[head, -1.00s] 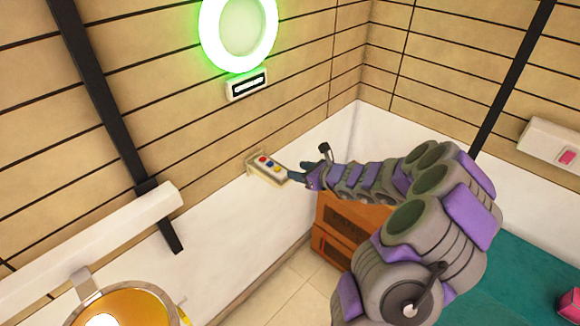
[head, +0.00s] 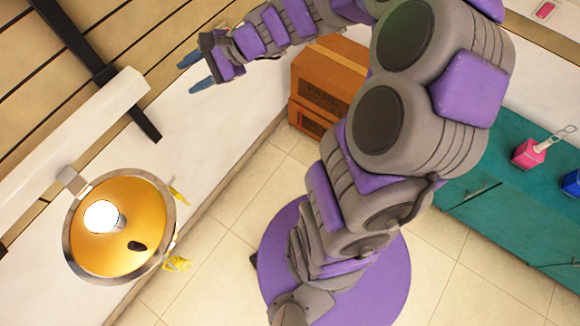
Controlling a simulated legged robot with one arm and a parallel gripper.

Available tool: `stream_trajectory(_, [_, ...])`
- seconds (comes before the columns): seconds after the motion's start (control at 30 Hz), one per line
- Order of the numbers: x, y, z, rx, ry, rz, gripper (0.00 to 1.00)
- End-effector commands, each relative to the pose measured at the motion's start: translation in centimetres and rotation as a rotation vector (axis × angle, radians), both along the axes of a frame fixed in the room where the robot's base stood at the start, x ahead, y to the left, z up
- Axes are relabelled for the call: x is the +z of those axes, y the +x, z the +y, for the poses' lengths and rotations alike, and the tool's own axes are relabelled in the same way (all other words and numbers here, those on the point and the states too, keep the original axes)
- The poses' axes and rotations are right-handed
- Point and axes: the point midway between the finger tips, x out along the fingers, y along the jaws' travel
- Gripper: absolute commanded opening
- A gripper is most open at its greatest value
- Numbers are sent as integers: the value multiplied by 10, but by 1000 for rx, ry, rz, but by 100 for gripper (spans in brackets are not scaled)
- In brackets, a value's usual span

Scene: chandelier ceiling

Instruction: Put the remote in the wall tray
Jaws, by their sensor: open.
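My gripper (head: 193,73) is at the upper left of the head view, in front of the white lower wall (head: 203,120). Its two blue fingers are spread, and nothing shows between them. The remote and the wall tray are not in view now.
A round orange lamp (head: 105,250) with a lit bulb sticks out from the wall at lower left. Orange-brown boxes (head: 325,75) stand in the corner beyond my arm. A teal cabinet (head: 500,190) at right bears a pink container (head: 528,153). Some tiled floor (head: 215,245) is clear.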

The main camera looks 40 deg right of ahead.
Motion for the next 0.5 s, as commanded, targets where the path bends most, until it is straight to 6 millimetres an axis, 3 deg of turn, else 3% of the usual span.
stream_trajectory(0.03, [5,-25,22,123,-76,-33,49])
stream_trajectory(0.1, [5,-59,41,283,-177,-67,49])
stream_trajectory(0.23, [0,-126,60,567,-366,-114,49])
stream_trajectory(0.37, [-10,-190,52,829,-556,-131,49])
stream_trajectory(0.5, [-15,-246,23,1067,-753,-121,49])
